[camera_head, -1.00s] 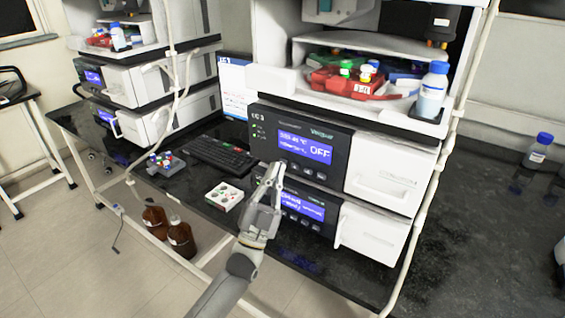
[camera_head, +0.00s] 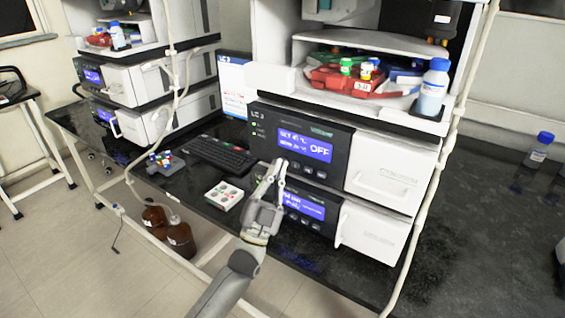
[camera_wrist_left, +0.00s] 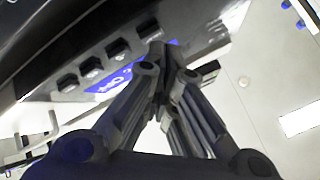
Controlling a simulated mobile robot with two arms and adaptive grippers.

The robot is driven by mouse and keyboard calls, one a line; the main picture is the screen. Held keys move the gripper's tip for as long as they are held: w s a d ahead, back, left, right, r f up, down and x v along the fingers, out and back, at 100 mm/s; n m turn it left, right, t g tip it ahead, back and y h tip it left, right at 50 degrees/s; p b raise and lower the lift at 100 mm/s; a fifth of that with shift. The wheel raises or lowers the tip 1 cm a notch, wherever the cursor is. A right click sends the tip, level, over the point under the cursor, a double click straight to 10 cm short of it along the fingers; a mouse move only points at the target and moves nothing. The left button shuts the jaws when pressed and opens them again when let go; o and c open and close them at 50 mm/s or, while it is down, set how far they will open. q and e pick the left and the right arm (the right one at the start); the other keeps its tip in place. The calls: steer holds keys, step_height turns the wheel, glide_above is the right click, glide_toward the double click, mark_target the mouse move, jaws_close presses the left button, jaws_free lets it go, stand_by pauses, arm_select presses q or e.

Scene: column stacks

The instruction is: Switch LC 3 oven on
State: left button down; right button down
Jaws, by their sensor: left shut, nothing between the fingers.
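The LC 3 oven (camera_head: 392,175) is the upper white-and-black unit of the near stack. Its blue display (camera_head: 304,145) reads OFF, and a row of dark buttons lies under it. My left gripper (camera_head: 280,166) is shut and empty, with its tips at the left part of that row. In the left wrist view the gripper (camera_wrist_left: 160,55) points at the panel close to the rightmost visible button (camera_wrist_left: 148,28); whether it touches cannot be told. My right gripper is not in view.
A similar unit (camera_head: 375,235) with its own display sits directly below. Bottles (camera_head: 432,90) stand in the tray above.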

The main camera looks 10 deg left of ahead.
arm_select(q)
steer(key=shift+w+d+b, duration=0.15)
steer(key=shift+w+b, duration=0.15)
steer(key=shift+w, duration=0.05)
stand_by(0.7)
steer(key=shift+s, duration=0.15)
stand_by(0.3)
steer(key=shift+s+a+p, duration=0.3)
steer(key=shift+s+p, duration=0.2)
steer(key=shift+s, duration=0.15)
steer(key=s+p, duration=0.1)
steer(key=s+a, duration=0.1)
steer(key=s, duration=0.1)
steer(key=s+p, duration=0.1)
steer(key=shift+s+a+p, duration=0.3)
steer(key=shift+s+a, duration=0.05)
stand_by(0.4)
